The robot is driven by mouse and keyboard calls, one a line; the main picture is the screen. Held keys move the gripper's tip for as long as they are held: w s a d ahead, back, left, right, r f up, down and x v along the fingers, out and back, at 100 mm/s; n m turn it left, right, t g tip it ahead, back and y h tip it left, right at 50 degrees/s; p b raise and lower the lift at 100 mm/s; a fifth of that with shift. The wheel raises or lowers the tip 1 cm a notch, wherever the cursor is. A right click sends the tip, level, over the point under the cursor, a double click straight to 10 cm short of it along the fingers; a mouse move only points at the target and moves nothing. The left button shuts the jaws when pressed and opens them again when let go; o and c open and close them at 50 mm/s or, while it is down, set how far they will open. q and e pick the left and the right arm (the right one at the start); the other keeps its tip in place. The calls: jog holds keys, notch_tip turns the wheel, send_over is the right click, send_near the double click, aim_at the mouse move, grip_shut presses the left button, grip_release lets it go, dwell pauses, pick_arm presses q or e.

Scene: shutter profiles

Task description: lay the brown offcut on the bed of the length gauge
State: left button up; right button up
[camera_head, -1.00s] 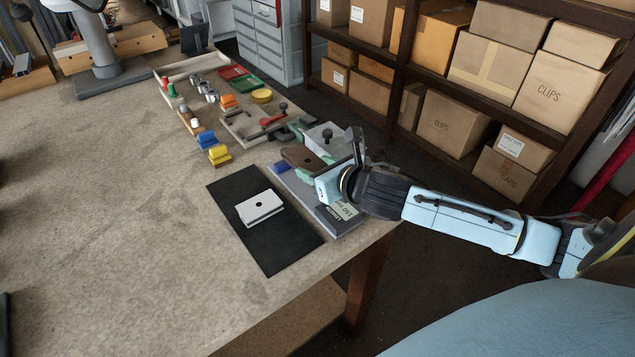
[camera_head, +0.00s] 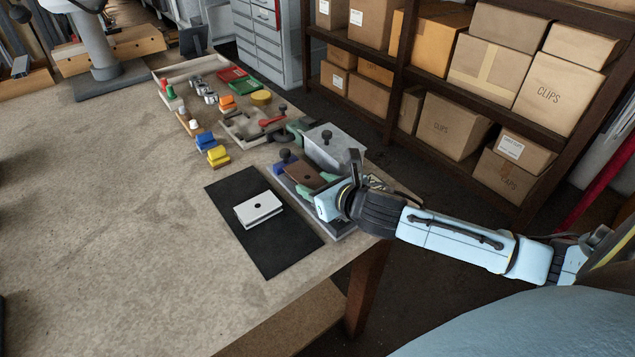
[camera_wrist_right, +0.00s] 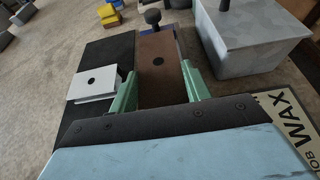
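The brown offcut (camera_head: 303,172), a flat block with a dark hole, is between the green fingers of my right gripper (camera_head: 314,182). In the right wrist view the fingers (camera_wrist_right: 160,85) lie along both long sides of the offcut (camera_wrist_right: 158,60), closed on it. The offcut is over the grey bed of the length gauge (camera_head: 290,188), lengthwise, close behind its blue stop block (camera_head: 279,169) with the black knob (camera_wrist_right: 152,17). I cannot tell whether it touches the bed. My left gripper is not in view.
A white holed block (camera_head: 259,209) lies on a black mat (camera_head: 270,245) left of the gauge. A grey knobbed box (camera_head: 333,149) stands close on the right. A WAX label (camera_wrist_right: 285,120) shows below my gripper.

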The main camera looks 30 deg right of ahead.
jog(key=o, duration=0.5)
jog(key=shift+c, duration=0.2)
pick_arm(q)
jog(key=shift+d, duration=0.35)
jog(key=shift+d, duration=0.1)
pick_arm(e)
jog(key=shift+r, duration=0.55)
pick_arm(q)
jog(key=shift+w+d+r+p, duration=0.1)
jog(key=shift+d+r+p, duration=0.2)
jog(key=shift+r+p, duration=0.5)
pick_arm(e)
jog(key=a+v, duration=0.1)
jog(key=v, duration=1.1)
jog(key=shift+d, duration=0.45)
jog(key=shift+r, duration=0.15)
